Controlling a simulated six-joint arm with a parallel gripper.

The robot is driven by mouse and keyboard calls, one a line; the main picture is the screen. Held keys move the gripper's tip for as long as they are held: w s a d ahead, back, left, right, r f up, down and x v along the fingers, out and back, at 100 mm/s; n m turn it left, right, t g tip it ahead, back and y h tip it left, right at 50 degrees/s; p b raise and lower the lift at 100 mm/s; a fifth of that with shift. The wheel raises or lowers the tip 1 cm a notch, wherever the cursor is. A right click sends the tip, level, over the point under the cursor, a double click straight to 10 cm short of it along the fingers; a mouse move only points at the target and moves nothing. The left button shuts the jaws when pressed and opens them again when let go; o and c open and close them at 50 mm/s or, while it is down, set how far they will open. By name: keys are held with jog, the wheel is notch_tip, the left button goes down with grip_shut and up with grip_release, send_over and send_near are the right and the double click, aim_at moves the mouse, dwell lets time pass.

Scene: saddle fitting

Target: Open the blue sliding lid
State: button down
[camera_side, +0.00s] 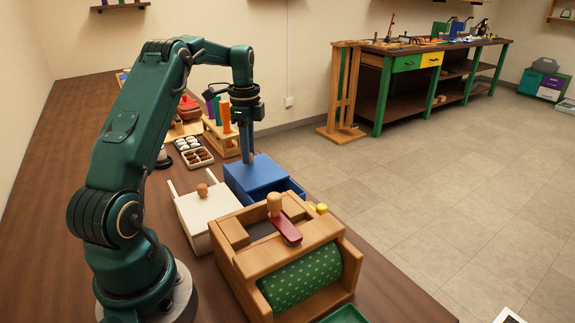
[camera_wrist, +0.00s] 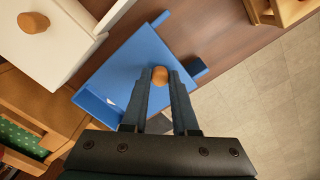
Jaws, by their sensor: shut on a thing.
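The blue sliding lid (camera_side: 256,172) lies on the blue box (camera_side: 292,188) in the middle of the side view. In the wrist view the lid (camera_wrist: 139,60) covers most of the box, and a strip of open interior (camera_wrist: 96,106) shows at its lower left edge. A small white mark shows there, too small to make out. My gripper (camera_side: 247,158) points straight down over the lid. In the wrist view my gripper (camera_wrist: 161,77) is shut on the lid's round wooden knob (camera_wrist: 160,72), one finger on each side.
A white box (camera_side: 205,213) with a wooden knob stands close to the left of the blue box. A wooden box with a green dotted roller (camera_side: 302,280) stands in front. A wooden rack (camera_side: 222,139) stands behind. The table edge and floor lie to the right.

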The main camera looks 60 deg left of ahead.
jog(key=shift+w+a, duration=0.1)
jog(key=shift+a, duration=1.6)
jog(key=c, duration=0.7)
grip_release()
jog(key=shift+r, duration=2.5)
jog(key=shift+r, duration=0.1)
